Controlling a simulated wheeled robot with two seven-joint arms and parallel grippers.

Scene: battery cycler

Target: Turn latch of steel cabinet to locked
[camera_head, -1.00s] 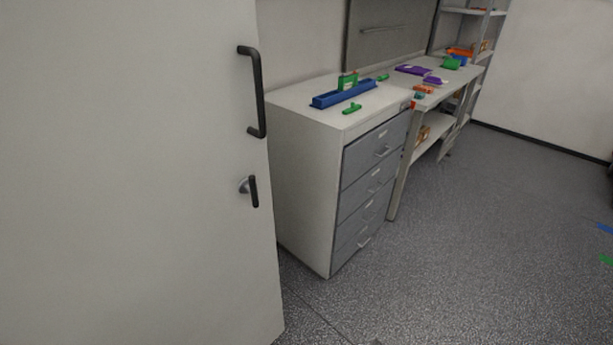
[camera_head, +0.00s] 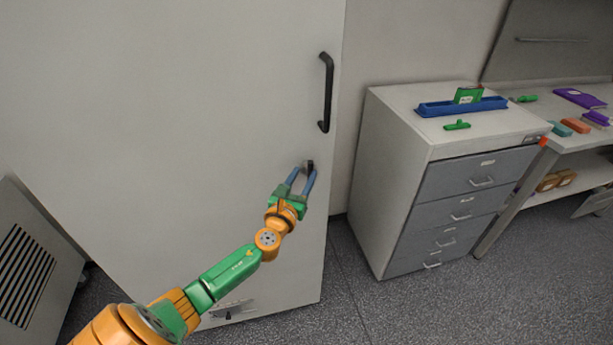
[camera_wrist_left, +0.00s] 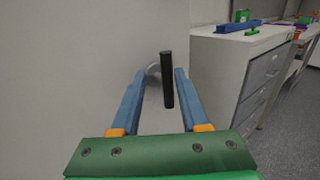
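The steel cabinet (camera_head: 190,130) is a tall pale door filling the left of the head view. Its latch (camera_head: 310,166) is a small dark lever below the long black handle (camera_head: 326,92). In the left wrist view the latch (camera_wrist_left: 167,80) stands nearly upright, tilted slightly, on a round silver base. My left gripper (camera_head: 301,174) is at the latch with its blue fingers open. In the wrist view the left gripper (camera_wrist_left: 160,84) has one finger on each side of the lever, with gaps visible. The right gripper is not in view.
A grey drawer unit (camera_head: 400,175) stands right of the cabinet, with a blue tray (camera_head: 462,107) and green pieces on top. A workbench continues at far right. A vented grey box (camera_head: 30,265) stands at lower left. Speckled floor is open in front of the drawers.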

